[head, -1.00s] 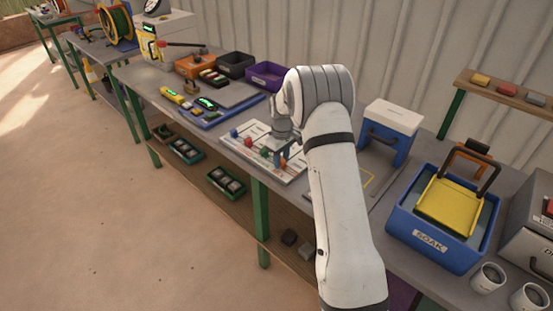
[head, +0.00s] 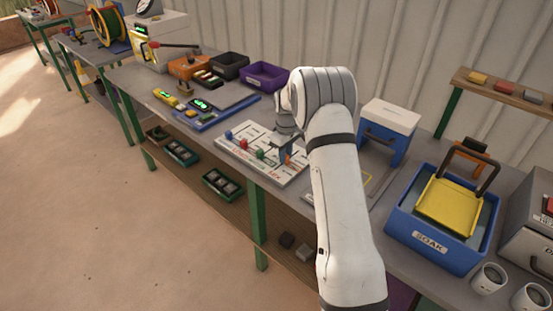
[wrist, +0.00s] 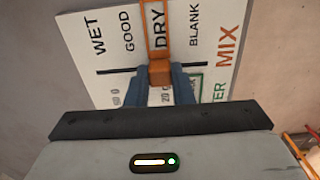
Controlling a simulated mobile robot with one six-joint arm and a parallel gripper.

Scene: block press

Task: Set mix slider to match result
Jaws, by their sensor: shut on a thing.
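A white board (head: 241,150) with several slider slots lies on the bench in the head view, with a blue knob (head: 229,134) and a green knob (head: 259,154) on it. In the wrist view the board (wrist: 226,20) carries the words WET, GOOD, DRY, BLANK and, in orange, MIX. My gripper (wrist: 160,72) is shut on the orange slider knob (wrist: 159,71) in a black slot. The knob stands in line with DRY, and an orange frame surrounds that word. In the head view my arm and gripper (head: 286,150) partly hide the board's right end.
A blue and white box (head: 389,133) stands just right of my arm. A blue SOAK tub (head: 431,238) and cups (head: 489,278) are farther right. A blue tray (head: 217,119) and a purple bin (head: 265,76) stand left of and behind the board.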

